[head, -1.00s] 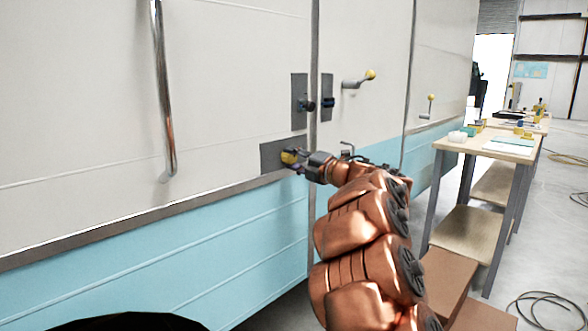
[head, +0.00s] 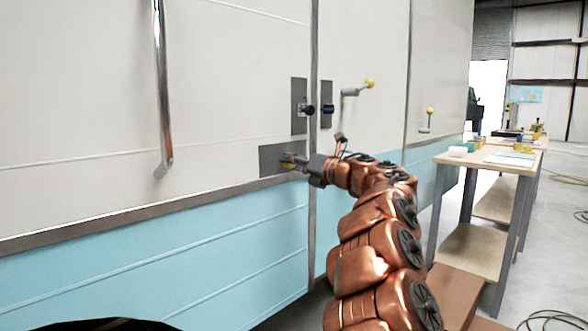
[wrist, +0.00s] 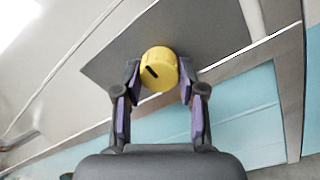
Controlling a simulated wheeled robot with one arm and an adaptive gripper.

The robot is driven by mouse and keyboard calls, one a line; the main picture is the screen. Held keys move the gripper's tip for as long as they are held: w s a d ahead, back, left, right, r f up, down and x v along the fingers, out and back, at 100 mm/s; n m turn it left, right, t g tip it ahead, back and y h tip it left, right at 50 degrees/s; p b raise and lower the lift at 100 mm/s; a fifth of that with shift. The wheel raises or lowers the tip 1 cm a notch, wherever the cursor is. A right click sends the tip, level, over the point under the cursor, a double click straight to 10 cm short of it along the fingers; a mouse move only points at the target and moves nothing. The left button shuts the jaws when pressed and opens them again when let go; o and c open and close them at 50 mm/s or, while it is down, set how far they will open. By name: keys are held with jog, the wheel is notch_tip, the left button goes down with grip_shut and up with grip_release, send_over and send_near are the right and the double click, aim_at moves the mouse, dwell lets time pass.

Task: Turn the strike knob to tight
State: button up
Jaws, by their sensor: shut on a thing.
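The yellow knob (wrist: 158,68) sits on a dark grey plate (wrist: 112,62) on the camper's side. A short black mark shows on the knob's face, slanting in the wrist view. My gripper (wrist: 158,82) is shut on the knob, one finger on each side of it. In the head view my gripper (head: 294,163) reaches the plate (head: 270,160) low on the camper wall, and the fingers hide most of the knob. Any tight or loose lettering cannot be made out.
Above the plate are two dark plates with black fittings (head: 305,109). A workbench (head: 490,160) stands at the right.

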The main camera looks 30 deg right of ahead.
dwell(0.5)
jog(key=o, duration=1.1)
jog(key=shift+o, duration=0.2)
jog(key=v, duration=1.2)
